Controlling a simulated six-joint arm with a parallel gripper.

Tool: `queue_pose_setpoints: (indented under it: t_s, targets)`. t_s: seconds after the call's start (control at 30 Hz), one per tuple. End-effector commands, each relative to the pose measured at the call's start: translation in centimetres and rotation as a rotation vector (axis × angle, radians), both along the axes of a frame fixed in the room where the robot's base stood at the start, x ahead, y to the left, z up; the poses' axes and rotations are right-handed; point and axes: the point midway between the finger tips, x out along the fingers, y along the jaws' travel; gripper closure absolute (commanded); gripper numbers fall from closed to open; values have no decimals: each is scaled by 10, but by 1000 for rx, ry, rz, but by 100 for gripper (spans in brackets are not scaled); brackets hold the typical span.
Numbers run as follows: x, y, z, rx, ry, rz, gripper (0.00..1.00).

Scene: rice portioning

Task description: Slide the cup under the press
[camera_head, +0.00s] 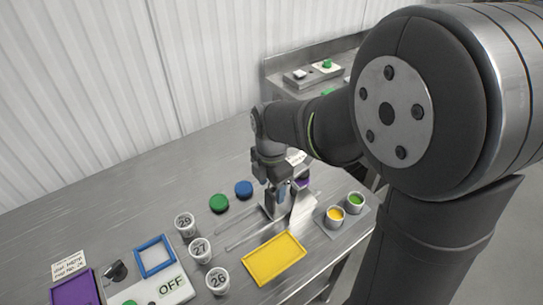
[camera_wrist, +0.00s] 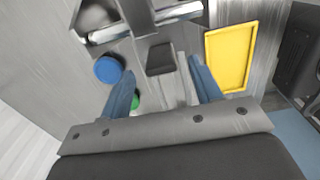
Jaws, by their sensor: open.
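The press (camera_head: 301,208) is a pale metal stand at the middle right of the table, partly hidden by my arm. Two thin metal rails (camera_head: 236,219) run from it toward the lower left. White cups numbered 29 (camera_head: 185,225), 27 (camera_head: 200,250) and 26 (camera_head: 219,280) stand upright in a row left of the rails. I see no cup clearly under the press. My gripper (camera_head: 276,192) is open, low beside the press. In the wrist view a dark square part (camera_wrist: 160,59) shows between my fingers; I cannot tell whether they touch it.
A yellow tray (camera_head: 252,270) lies in front of the rails. A green lid (camera_head: 219,203) and a blue lid (camera_head: 243,189) lie behind them. Cups with yellow (camera_head: 335,218) and green (camera_head: 354,203) contents stand right. A switch panel (camera_head: 166,290) and purple tray (camera_head: 75,293) lie left.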

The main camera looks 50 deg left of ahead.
Motion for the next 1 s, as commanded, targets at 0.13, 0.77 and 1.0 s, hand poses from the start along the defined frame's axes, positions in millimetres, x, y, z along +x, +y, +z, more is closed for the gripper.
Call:
queue_pose_setpoints:
  t_s: [0.13,0.77,1.0]
  targets:
    - [0,1,40,7,-2,0,42]
    - [1,0,128,1,-1,0,42]
    - [1,0,127,1,-1,0,42]
